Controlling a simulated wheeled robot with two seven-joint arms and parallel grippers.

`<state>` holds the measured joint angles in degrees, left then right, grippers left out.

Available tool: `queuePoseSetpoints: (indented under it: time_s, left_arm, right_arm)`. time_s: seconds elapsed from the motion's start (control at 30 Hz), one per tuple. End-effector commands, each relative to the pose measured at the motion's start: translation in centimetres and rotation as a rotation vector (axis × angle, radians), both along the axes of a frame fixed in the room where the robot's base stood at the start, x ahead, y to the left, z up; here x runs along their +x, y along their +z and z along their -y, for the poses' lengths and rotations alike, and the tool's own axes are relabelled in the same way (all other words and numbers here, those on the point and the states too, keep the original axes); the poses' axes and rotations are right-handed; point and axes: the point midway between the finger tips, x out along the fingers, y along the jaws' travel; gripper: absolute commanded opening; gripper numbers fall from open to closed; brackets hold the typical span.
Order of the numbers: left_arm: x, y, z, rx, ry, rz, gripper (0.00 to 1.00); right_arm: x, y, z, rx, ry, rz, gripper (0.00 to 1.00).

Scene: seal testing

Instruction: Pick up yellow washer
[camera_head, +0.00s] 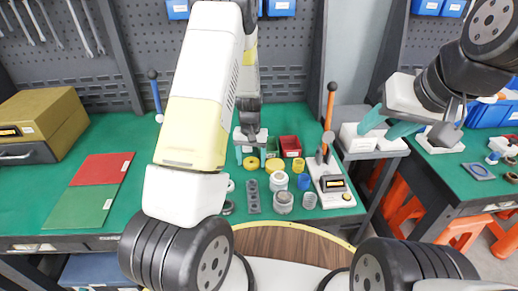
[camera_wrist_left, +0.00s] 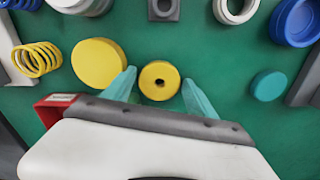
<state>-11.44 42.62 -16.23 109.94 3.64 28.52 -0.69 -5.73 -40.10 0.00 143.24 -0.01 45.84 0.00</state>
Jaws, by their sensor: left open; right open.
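The yellow washer (camera_wrist_left: 173,76), a small disc with a dark centre hole, lies flat on the green mat in the left wrist view. It also shows in the head view (camera_head: 250,163), just below my left gripper (camera_head: 252,154). In the left wrist view my left gripper (camera_wrist_left: 159,79) is open, with one teal fingertip on each side of the washer and a gap on both sides. Whether the fingertips reach the mat is unclear. My right gripper (camera_head: 375,135) is open and empty at the right, above a grey-white stand.
A larger yellow disc (camera_wrist_left: 99,63) lies close beside one left fingertip. A red bin (camera_head: 290,146), yellow spring (camera_wrist_left: 38,59), teal disc (camera_wrist_left: 268,85), blue ring (camera_wrist_left: 296,22) and a lever press (camera_head: 333,185) are nearby. Red and green panels (camera_head: 88,191) lie at the left.

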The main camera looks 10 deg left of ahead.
Motion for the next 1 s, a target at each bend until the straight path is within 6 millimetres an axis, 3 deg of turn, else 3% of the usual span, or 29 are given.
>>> queuePoseSetpoints:
  time_s: [0.17, 0.33, 0.67, 1.0]
  left_arm:
    - [0.0, 0.0, 0.0, 0.000, 0.000, 0.000, 0.66]
    - [0.0, 0.0, 0.0, 0.000, 0.000, 0.000, 0.32]
    - [0.1, 0.5, 0.0, -0.001, 0.000, 0.002, 0.32]
    - [0.1, 6.7, 0.0, -0.001, 0.000, 0.005, 0.32]
  right_arm:
    - [0.0, 0.0, 0.0, 0.000, 0.000, 0.000, 0.45]
    - [0.0, 0.0, 0.0, 0.000, 0.000, 0.000, 0.45]
    - [0.0, 0.0, 0.0, 0.000, 0.000, 0.000, 0.45]
    - [0.0, 0.0, 0.0, 0.000, 0.000, 0.000, 0.45]
